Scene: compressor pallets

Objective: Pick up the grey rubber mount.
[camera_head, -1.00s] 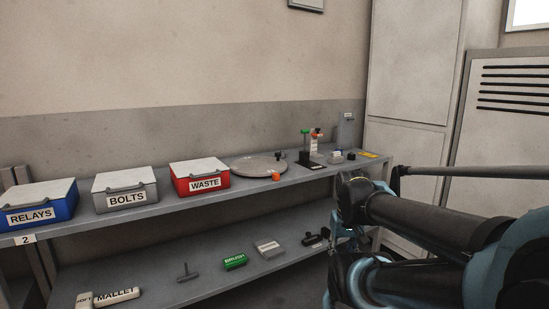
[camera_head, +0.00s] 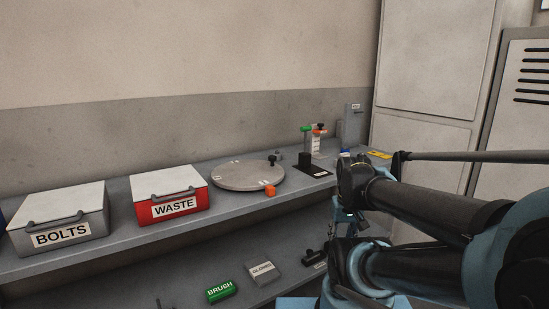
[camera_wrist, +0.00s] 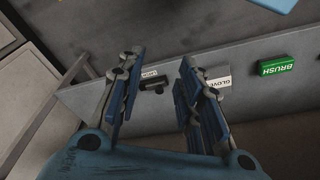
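I cannot pick out the grey rubber mount for certain. A small grey piece (camera_head: 280,154) sits behind the round plate on the upper shelf, too small to identify. My gripper (camera_wrist: 163,56) is open and empty in the wrist view, with its two blue fingers apart. A small black part (camera_wrist: 152,87) on the lower shelf shows between the fingers, apart from them. It also shows in the head view (camera_head: 312,257). My arm hides part of the right end of the shelves in the head view.
On the upper shelf stand the grey BOLTS box (camera_head: 60,221), red WASTE box (camera_head: 172,195), round plate (camera_head: 240,178), orange piece (camera_head: 270,191) and black stand (camera_head: 306,161). The lower shelf holds a green BRUSH block (camera_head: 221,291) and GLOVES block (camera_head: 263,271). A cabinet (camera_head: 425,75) stands right.

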